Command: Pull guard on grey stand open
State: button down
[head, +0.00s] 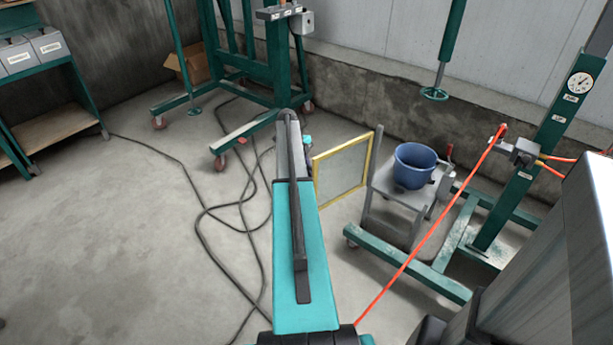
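The guard (342,171) is a clear or mesh-like grey panel in a yellow frame, right of the picture's middle. Its right edge meets the upright post of the grey stand (376,178), and it reaches out to the left from there. A blue bucket (414,166) sits on the stand's top. My teal and grey arm reaches forward from the bottom middle. My gripper (307,141) shows only as a small teal and dark part beyond the arm, close to the guard's upper left corner in the picture. Its fingers are too small and hidden to read, and I cannot tell whether it touches the frame.
A green wheeled frame (245,131) stands at the back. Black cables (206,212) lie on the floor left of my arm. An orange hose (430,232) crosses in front of the stand to a green post (540,150) with a gauge. The left floor is mostly clear.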

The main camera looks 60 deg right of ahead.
jog(key=c, duration=1.8)
grip_release()
jog(key=shift+a, duration=0.1)
jog(key=v, duration=1.3)
jog(key=shift+r, duration=0.35)
jog(key=shift+w, duration=0.15)
